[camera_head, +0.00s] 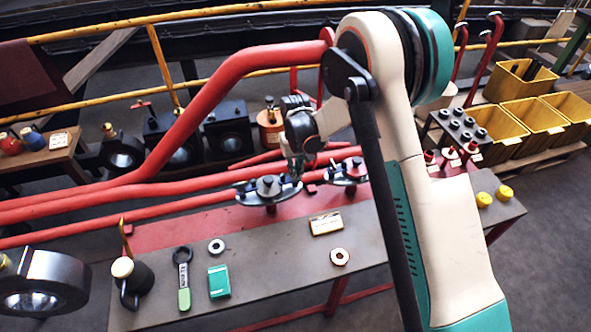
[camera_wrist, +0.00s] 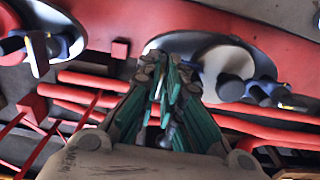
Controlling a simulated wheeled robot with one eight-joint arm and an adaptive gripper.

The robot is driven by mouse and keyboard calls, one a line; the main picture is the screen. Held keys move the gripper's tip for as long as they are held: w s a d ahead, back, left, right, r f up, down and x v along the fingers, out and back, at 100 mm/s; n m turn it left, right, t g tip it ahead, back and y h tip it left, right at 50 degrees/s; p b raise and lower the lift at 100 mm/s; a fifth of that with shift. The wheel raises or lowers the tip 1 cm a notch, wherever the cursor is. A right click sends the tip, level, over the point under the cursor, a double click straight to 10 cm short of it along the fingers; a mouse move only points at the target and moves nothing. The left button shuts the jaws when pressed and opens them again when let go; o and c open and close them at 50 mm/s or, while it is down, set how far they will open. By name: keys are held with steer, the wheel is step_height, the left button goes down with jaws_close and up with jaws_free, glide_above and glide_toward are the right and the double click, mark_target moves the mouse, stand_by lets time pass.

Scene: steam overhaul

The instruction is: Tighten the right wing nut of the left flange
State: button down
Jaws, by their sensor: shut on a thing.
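The left flange (camera_head: 266,198) is a round grey metal disc with a dark central stud, on the red rear strip of the bench. My gripper (camera_head: 293,172) is at its right edge, shut on the right wing nut, which the fingers mostly hide. In the wrist view the green-padded fingers (camera_wrist: 168,72) close together at the edge of the left flange (camera_wrist: 205,43). The opposite, bluish wing nut (camera_wrist: 268,88) of this flange shows there, clear of my fingers.
The right flange (camera_head: 347,175) stands close to the right of my gripper. Red pipes (camera_head: 190,186) run behind the flanges, and one arches over at the left. A wrench (camera_head: 183,278), a green box (camera_head: 219,281) and rings lie on the bench front.

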steer(key=c, duration=1.8)
jaws_free()
steer(key=shift+o, duration=0.2)
step_height(320, 180, up, 12)
